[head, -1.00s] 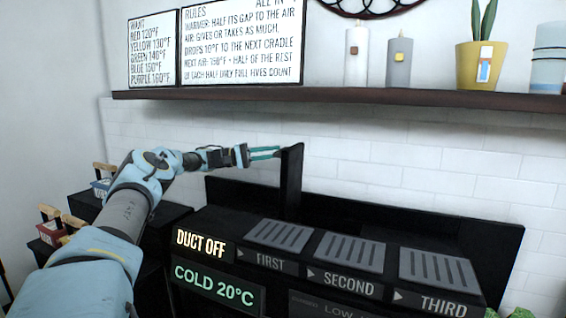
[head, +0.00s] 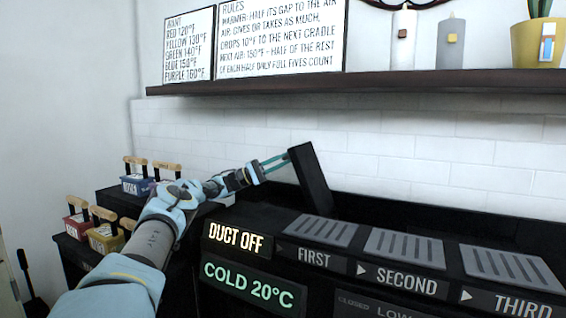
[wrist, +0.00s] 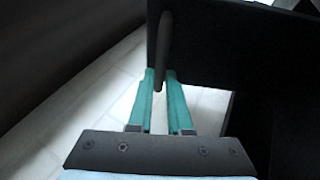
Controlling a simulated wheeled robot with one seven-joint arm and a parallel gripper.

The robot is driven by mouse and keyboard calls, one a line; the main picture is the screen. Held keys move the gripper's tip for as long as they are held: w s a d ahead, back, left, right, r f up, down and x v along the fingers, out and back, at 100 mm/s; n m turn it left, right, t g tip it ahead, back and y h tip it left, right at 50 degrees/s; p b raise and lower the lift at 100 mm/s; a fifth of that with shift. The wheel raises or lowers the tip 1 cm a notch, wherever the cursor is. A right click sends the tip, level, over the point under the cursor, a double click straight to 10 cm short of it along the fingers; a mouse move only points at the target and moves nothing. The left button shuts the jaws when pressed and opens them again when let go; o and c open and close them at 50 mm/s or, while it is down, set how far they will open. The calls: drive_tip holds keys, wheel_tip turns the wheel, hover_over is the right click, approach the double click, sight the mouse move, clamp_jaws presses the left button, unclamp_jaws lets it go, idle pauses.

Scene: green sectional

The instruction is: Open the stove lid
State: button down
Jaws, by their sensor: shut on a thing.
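The stove lid (head: 311,180) is a black slab standing up from the left part of the black stove top. It is tilted, with its upper end leaning left towards my arm. My gripper (head: 287,158) reaches it near its upper end from the left. In the wrist view the lid (wrist: 235,45) is a dark plate, and its dark rounded handle (wrist: 163,50) runs between the green fingers of my gripper (wrist: 161,76). The gripper is shut on the handle. The lid's far side is hidden.
Vented cradles labelled FIRST (head: 318,230), SECOND (head: 405,247) and THIRD (head: 511,267) line the stove top. Lit signs read DUCT OFF (head: 235,238) and COLD 20°C. A shelf (head: 360,83) runs above. Small wood-handled coloured boxes (head: 106,238) stand at left.

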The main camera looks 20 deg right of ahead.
drive_tip(key=shift+s+d+f, duration=0.15)
drive_tip(key=shift+d+f, duration=0.05)
drive_tip(key=shift+f, duration=0.2)
drive_tip(key=c, duration=1.2)
unclamp_jaws()
drive_tip(key=o, duration=0.4)
drive_tip(key=shift+r, duration=0.1)
drive_tip(key=shift+c, duration=0.2)
drive_tip(key=shift+r, duration=0.2)
